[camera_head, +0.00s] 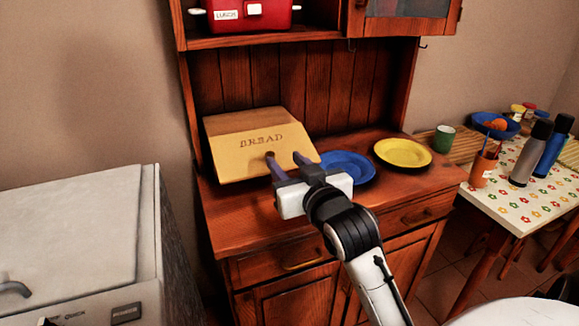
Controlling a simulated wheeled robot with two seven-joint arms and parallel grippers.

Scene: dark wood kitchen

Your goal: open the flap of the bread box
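The bread box (225,135) is pale wood and stands on the cupboard top against the back boards. Its sloping front flap (235,160) bears the word BREAD and looks closed. A small dark knob (269,154) shows low on the flap, partly covered by one finger of my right gripper. My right gripper (285,158) is in front of the flap's lower right part. Its two fingers are apart with nothing visible between them. I cannot tell whether a fingertip touches the knob or the flap. My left gripper is not in view.
A blue plate (349,169) lies just right of the box, partly behind my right gripper. A yellow plate (403,153) lies further right. A red lunch box (250,14) sits on the shelf above. A white appliance (75,225) stands at the left.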

